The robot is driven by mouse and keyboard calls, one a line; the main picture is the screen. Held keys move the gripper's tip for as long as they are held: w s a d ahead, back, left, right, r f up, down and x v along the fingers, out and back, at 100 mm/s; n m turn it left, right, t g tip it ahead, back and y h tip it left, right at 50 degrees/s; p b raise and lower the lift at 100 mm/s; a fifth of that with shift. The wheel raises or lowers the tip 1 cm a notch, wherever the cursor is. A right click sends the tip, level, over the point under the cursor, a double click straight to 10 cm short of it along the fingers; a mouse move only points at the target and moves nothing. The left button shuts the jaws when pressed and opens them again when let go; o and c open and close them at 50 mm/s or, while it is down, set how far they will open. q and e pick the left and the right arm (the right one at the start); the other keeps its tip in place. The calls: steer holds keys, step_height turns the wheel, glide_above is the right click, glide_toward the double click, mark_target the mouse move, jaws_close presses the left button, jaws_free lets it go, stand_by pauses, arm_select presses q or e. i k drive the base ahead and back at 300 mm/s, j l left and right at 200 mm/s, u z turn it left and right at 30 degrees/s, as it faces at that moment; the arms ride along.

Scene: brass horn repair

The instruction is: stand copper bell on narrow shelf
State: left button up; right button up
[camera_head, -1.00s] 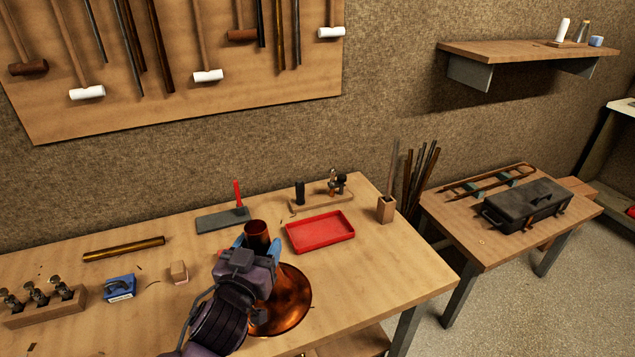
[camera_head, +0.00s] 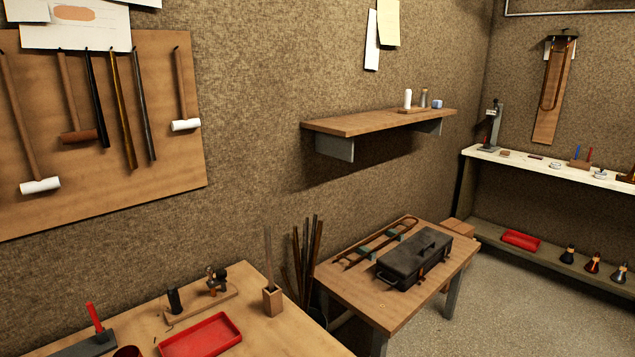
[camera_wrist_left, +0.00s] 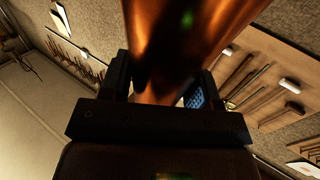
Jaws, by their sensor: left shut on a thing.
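The copper bell (camera_wrist_left: 185,40) fills the upper middle of the left wrist view. My left gripper (camera_wrist_left: 162,88) is shut on its narrow tube, with one finger on each side. In the head view only the bell's round top end (camera_head: 127,352) shows at the bottom edge; its flare and my left gripper are out of that view. A narrow wooden shelf (camera_head: 345,124) is fixed to the wall at upper middle, on grey brackets. My right gripper is not in view.
A small bottle group (camera_head: 422,103) stands at the shelf's right end; its left part is bare. Below are a side table (camera_head: 362,292) with a black case (camera_head: 413,255), and rods (camera_head: 308,255) leaning nearby. A red tray (camera_head: 202,335) lies on the workbench (camera_head: 290,335).

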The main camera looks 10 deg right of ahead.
mark_target(357, 120)
steer(key=i+l+u, duration=0.15)
steer(key=i+l, duration=0.15)
steer(key=l, duration=0.35)
steer(key=i+l+u, duration=0.2)
steer(key=l, duration=0.5)
steer(key=i+l+u, duration=0.15)
steer(key=l, duration=0.6)
steer(key=i+l+u, duration=0.2)
steer(key=l, duration=0.55)
steer(key=i+l+u, duration=0.15)
steer(key=l, duration=0.65)
steer(key=l+u, duration=0.2)
steer(key=l, duration=0.6)
steer(key=i, duration=0.05)
